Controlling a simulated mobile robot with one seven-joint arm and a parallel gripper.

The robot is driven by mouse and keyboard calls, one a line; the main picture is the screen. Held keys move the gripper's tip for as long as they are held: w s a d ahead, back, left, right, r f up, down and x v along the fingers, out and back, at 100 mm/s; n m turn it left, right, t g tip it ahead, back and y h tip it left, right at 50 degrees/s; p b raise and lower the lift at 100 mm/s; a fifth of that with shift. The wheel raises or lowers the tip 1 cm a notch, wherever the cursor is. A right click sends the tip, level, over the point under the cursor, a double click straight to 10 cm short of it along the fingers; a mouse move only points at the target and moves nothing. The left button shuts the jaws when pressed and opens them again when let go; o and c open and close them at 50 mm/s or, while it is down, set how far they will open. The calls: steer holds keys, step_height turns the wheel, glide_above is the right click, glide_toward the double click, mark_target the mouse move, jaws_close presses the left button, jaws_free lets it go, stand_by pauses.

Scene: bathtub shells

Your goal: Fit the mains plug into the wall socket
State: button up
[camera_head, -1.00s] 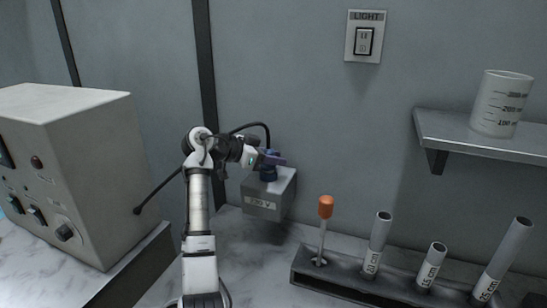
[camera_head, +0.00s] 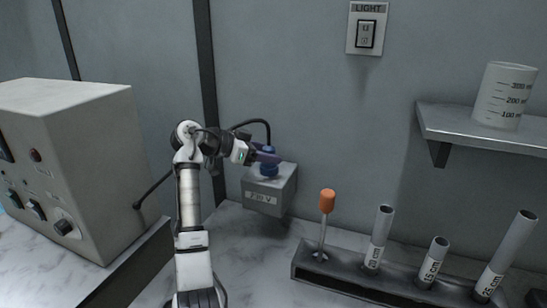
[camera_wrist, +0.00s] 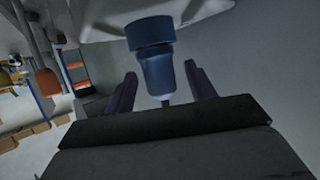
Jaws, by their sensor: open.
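The blue mains plug (camera_head: 268,158) stands upright on top of the grey wall box (camera_head: 262,200) marked 230 V. In the wrist view the plug's lighter blue body (camera_wrist: 157,75) meets a wider dark blue collar (camera_wrist: 150,33) against the box face, with no clear gap between them. The collar looks like the socket (camera_head: 269,172); how deep the plug sits is hidden. My gripper (camera_head: 262,155) is open at the plug. In the wrist view its two purple fingers (camera_wrist: 160,80) stand apart, either side of the plug's lower body, with space on both sides.
A black cable (camera_head: 252,124) loops above the plug. A control cabinet (camera_head: 75,170) stands left. A rack (camera_head: 340,275) with an orange-handled tool (camera_head: 327,202) and several tubes stands right. A shelf (camera_head: 480,130) holds a beaker (camera_head: 505,95). A light switch (camera_head: 366,33) is above.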

steer(key=b+v, duration=0.2)
steer(key=v, duration=0.9)
steer(key=shift+s+f, duration=0.1)
